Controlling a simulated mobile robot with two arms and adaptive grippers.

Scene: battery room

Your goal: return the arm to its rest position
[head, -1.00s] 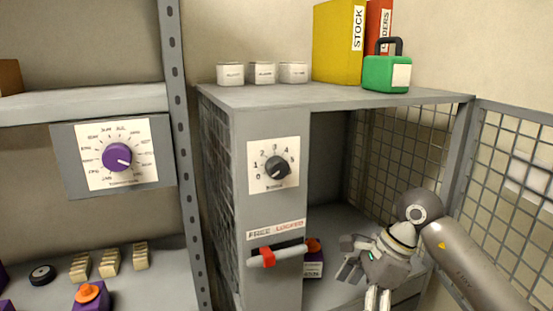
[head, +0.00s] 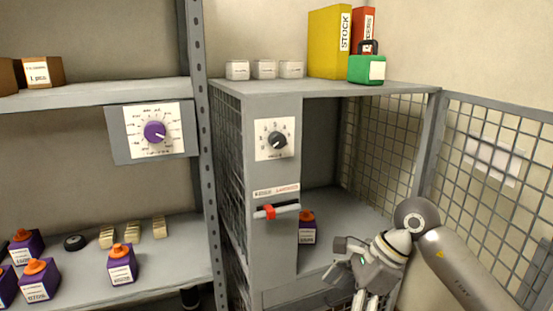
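My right arm comes in from the lower right. Its gripper (head: 345,262) is in front of the open wire cage cabinet (head: 272,195), right of the bolt handle. The fingers point left and seem apart, with nothing seen between them. A purple battery with an orange cap (head: 307,232) stands inside the cabinet, left of the gripper and apart from it. The cabinet front carries a black dial (head: 278,139) and a bolt with a red tab (head: 270,212). My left gripper is out of view.
The mesh door (head: 490,180) stands open at the right. A shelf (head: 170,265) at left holds purple batteries (head: 122,264) and small blocks (head: 160,228). A purple dial panel (head: 153,132) hangs above.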

